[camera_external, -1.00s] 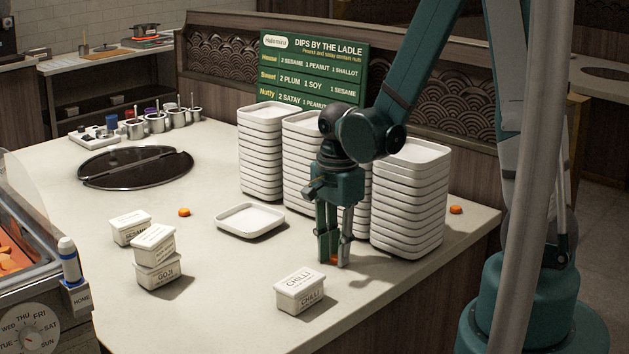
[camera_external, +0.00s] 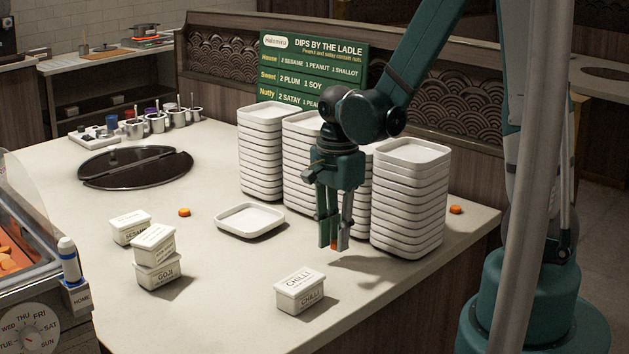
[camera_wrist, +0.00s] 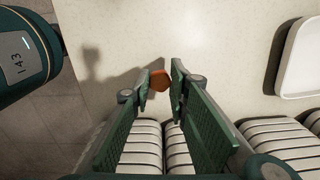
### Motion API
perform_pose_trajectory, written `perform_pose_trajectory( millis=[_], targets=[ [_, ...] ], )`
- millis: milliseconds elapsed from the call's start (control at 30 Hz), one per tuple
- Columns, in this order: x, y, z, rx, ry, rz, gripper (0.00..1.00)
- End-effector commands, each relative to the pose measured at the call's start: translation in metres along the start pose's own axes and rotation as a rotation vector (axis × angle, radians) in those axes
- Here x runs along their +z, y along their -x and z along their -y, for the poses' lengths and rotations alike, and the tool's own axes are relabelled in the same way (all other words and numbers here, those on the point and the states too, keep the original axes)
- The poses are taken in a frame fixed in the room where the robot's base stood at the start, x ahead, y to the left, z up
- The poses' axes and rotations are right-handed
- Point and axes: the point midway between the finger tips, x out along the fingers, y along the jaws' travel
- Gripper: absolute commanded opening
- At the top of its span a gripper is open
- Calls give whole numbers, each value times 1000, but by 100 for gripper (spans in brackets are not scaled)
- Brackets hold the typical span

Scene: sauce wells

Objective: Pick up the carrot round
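My gripper (camera_external: 334,243) is shut on an orange carrot round and holds it a little above the counter, in front of the plate stacks. The held carrot round (camera_wrist: 160,81) shows between the two fingertips in the wrist view; in the external view the fingers partly hide it. A second carrot round (camera_external: 184,212) lies on the counter left of the single plate. A third carrot round (camera_external: 456,209) lies right of the plate stacks.
Tall stacks of white square plates (camera_external: 408,205) stand close behind and beside my gripper. A single plate (camera_external: 250,221) lies to the left. The counter between is clear.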

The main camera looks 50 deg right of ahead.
Motion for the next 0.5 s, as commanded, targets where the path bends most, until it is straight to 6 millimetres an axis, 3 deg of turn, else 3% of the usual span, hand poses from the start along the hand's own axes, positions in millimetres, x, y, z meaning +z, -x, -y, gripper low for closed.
perform_pose_trajectory(
  millis=[200,500],
  targets=[
    [0,29,0,0,0,0,14],
    [0,56,0,0,0,0,14]
  ],
)
